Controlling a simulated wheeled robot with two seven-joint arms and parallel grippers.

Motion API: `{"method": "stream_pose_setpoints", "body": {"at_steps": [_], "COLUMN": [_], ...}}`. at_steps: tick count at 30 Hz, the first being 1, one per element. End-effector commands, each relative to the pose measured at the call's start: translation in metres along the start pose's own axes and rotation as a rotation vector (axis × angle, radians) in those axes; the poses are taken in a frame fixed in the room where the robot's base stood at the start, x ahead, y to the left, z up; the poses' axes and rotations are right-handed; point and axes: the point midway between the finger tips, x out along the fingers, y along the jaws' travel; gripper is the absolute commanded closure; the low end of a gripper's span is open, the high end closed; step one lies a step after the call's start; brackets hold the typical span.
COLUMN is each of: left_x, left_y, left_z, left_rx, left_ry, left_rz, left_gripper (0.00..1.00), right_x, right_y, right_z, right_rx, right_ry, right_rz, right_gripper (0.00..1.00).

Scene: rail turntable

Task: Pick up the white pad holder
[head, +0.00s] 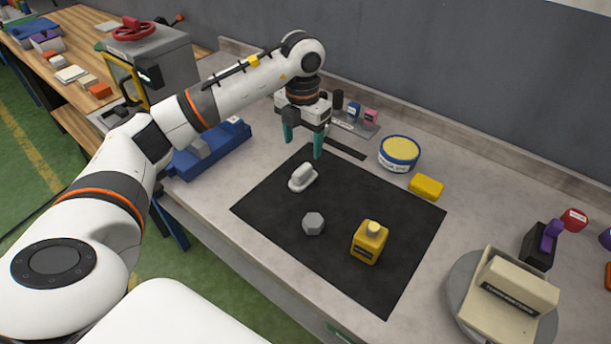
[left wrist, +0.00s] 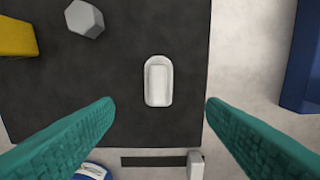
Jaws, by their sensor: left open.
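The white pad holder (head: 302,177) lies on the black mat (head: 340,254), near its far left edge in the head view. It is a small rounded white block with a raised grip along its top. In the left wrist view the white pad holder (left wrist: 158,81) lies between the lines of the two fingers, near the mat's right edge. My left gripper (head: 303,147) has teal fingers. It is open and empty, above the far edge of the mat, apart from the holder. The open left gripper (left wrist: 160,108) also frames the left wrist view. My right gripper is not in view.
On the mat are a grey hexagonal piece (head: 313,223) and a yellow bottle (head: 369,242). A blue tray (head: 211,149) stands left of the mat. A round turntable (head: 464,300) is at right.

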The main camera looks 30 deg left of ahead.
Motion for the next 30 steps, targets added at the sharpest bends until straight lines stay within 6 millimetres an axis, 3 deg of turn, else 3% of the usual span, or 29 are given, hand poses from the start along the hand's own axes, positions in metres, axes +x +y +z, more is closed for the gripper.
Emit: {"method": "stream_pose_setpoints", "body": {"at_steps": [6, 14, 21, 30], "left_x": [0.035, 0.055, 0.09, 0.098], "left_y": [0.0, 0.001, 0.002, 0.002], "left_z": [0.001, 0.003, 0.006, 0.005], "left_rx": [0.0, 0.001, 0.001, 0.001], "left_ry": [-0.004, -0.004, -0.003, 0.0], "left_rz": [0.0, 0.0, 0.001, 0.0], "left_gripper": [0.35, 0.35, 0.35, 0.35], "right_x": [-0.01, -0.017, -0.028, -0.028], "right_y": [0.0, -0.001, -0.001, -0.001], "right_z": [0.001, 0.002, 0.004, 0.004], "right_rx": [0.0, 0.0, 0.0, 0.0], "right_ry": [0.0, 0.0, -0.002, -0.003], "right_rz": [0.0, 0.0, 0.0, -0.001], "right_gripper": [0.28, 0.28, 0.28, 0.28]}}
